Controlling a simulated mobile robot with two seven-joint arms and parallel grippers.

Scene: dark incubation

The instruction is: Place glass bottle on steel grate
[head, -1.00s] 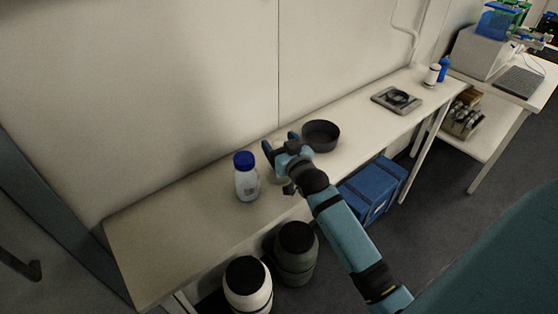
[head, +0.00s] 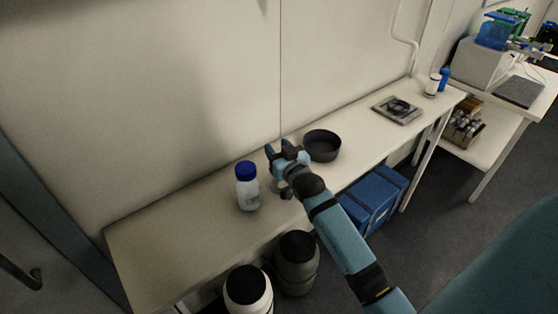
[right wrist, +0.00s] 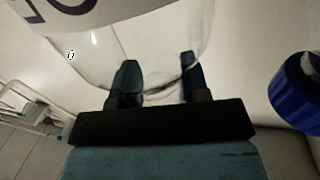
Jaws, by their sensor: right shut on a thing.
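My right gripper (head: 281,150) is over the long bench, between a blue-capped bottle and a dark bowl. In the right wrist view its two fingers (right wrist: 157,85) are shut on a clear glass bottle (right wrist: 135,55) with dark print on a pale band. Only its rounded lower part shows there; its top is out of frame, and it is hard to make out in the head view. A flat grey square piece (head: 379,106) with a dark round centre lies farther right on the bench; it may be the steel grate. My left gripper is not in view.
The blue-capped bottle (head: 247,190) stands just left of my gripper; its cap shows in the right wrist view (right wrist: 297,95). The dark bowl (head: 322,147) stands right of it. A white-and-blue pair of small containers (head: 437,82) stands beyond the grey piece. The bench's left end is clear.

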